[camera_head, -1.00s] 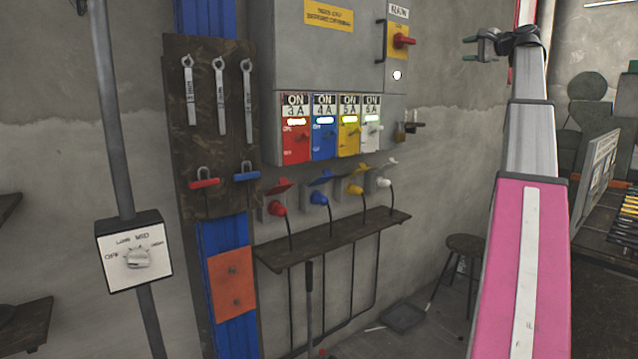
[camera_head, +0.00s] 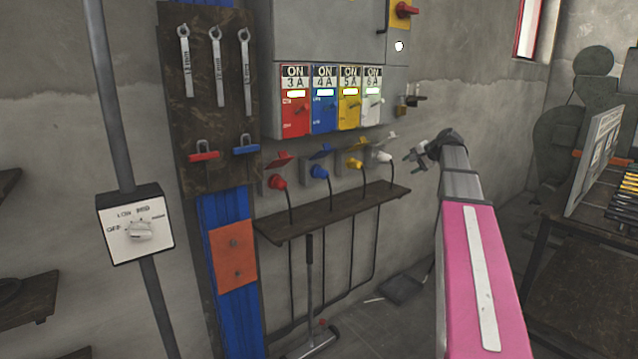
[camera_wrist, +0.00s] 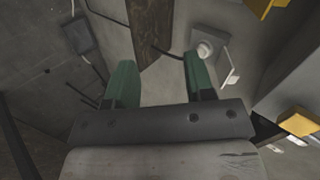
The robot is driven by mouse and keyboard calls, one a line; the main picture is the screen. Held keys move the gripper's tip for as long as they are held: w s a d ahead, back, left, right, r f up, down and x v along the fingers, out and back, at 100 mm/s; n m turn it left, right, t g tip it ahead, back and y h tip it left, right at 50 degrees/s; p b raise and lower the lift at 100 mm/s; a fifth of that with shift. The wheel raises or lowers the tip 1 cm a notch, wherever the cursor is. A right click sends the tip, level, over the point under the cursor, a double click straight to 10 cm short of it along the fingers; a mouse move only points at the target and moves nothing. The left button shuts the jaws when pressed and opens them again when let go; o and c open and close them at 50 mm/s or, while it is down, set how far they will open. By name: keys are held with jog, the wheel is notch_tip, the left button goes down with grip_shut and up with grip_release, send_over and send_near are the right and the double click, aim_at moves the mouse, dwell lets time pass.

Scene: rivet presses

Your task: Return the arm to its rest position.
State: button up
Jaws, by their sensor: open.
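My gripper (camera_head: 416,155) is at the end of my raised arm, right of the white plug and socket (camera_head: 384,172). In the head view it is small and partly hidden by my wrist. In the wrist view its two green fingers (camera_wrist: 158,76) stand wide apart with nothing between them. Behind them show the wooden shelf (camera_wrist: 148,38) and, by the right finger, a white plug (camera_wrist: 208,48). I cannot tell exactly how far the finger is from the plug. My pink and grey arm fills the right middle of the head view.
A shelf (camera_head: 340,212) runs along the wall under the coloured plugs. Above are the coloured switches (camera_head: 325,105) of a grey cabinet (camera_head: 325,32). A tool board (camera_head: 212,100) and a knob box (camera_head: 137,228) are left. A workbench (camera_head: 585,250) stands right.

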jog(key=s+a+f+n+g+h, duration=0.1)
jog(key=s+a+f, duration=0.2)
jog(key=f, duration=0.4)
jog(key=s+a+f+n+g, duration=0.1)
jog(key=s+a+f, duration=0.2)
jog(key=f, duration=0.4)
jog(key=s+a+f+n+g+h, duration=0.2)
jog(key=s+a+f+n+g, duration=0.1)
jog(key=s+f, duration=0.9)
jog(key=s+a+f+n+g+h, duration=0.3)
jog(key=s+a+f, duration=0.3)
jog(key=s+f, duration=0.7)
jog(key=shift+s+a+f, duration=0.2)
jog(key=shift+f, duration=0.7)
